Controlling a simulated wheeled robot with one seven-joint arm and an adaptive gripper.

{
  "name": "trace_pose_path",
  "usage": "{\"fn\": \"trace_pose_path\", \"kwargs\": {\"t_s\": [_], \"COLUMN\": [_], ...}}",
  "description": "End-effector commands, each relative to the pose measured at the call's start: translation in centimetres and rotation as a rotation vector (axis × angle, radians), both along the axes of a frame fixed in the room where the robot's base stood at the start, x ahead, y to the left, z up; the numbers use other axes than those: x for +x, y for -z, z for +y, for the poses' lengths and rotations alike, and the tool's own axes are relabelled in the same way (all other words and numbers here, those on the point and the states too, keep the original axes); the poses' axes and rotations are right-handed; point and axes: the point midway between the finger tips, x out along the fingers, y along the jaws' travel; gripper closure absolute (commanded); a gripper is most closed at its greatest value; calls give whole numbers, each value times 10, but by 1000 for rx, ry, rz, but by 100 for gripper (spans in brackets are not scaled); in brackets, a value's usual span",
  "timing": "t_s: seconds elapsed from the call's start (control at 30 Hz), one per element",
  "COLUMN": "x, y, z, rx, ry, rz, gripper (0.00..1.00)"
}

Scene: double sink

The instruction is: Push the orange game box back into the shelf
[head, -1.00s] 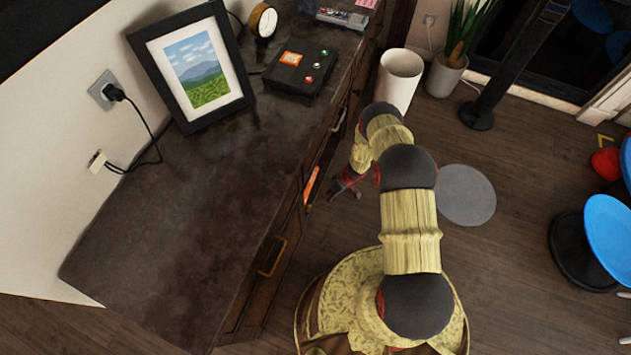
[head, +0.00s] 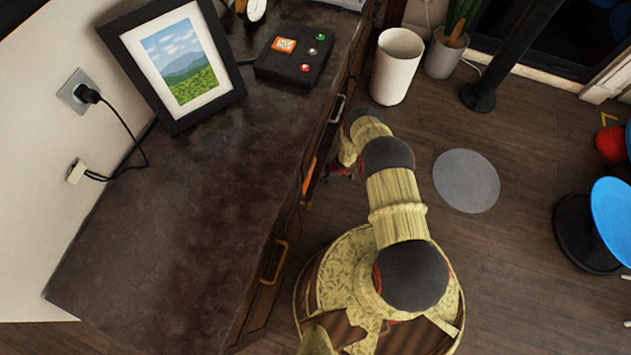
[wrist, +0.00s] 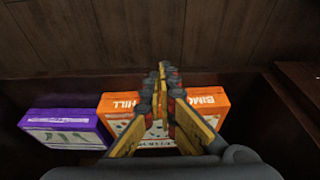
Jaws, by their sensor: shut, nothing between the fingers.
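The orange game box (wrist: 209,104) lies in the dark shelf compartment in the wrist view, its lettered orange edge and pale printed face showing. In the head view only a thin orange strip of it (head: 309,176) shows at the cabinet's front. My gripper (wrist: 162,70) is shut and empty. Its fingers cross the middle of the box in the wrist view and hide part of it; I cannot tell whether they touch it. In the head view my gripper (head: 341,171) is small and partly hidden by my arm, just right of the cabinet front.
A purple box (wrist: 66,124) lies left of the orange one. The dark cabinet top (head: 190,220) carries a picture frame (head: 130,55) and a black button box (head: 292,58). A white bin (head: 396,65) stands beyond my arm. Floor to the right is clear around a grey disc (head: 466,181).

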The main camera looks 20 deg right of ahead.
Motion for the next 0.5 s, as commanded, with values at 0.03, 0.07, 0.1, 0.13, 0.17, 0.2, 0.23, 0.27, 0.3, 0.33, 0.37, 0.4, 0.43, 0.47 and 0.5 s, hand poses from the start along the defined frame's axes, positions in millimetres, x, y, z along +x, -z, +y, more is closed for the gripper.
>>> {"fn": "trace_pose_path", "kwargs": {"t_s": [0.03, 0.07, 0.1, 0.13, 0.17, 0.2, 0.23, 0.27, 0.3, 0.33, 0.37, 0.4, 0.43, 0.47, 0.5], "x": [0, 2, 3, 4, 4, 9, 13, 14, 18, 19, 21, 23, 23, 24, 26], "y": [15, 19, 26, 30, 34, 35, 33, 33, 32, 32, 32, 31, 31, 31, 30], "z": [3, 4, 5, 6, 8, 12, 17, 20, 25, 28, 30, 32, 34, 36, 37], "rx": [1, 1, 1, 1, 1, 0, 1, 0, 0, 0, 1, 0, 0, 0, 0], "ry": [0, 0, 0, 0, 0, -2, -3, -2, -2, -2, -1, 0, 0, 0, 0], "rz": [1, 1, 1, 1, 1, -1, -3, -1, -1, -1, -1, 0, 0, 0, 0], "gripper": [100, 100, 100, 100, 100, 100, 100, 100, 100, 100, 100, 100, 100, 100, 100]}}
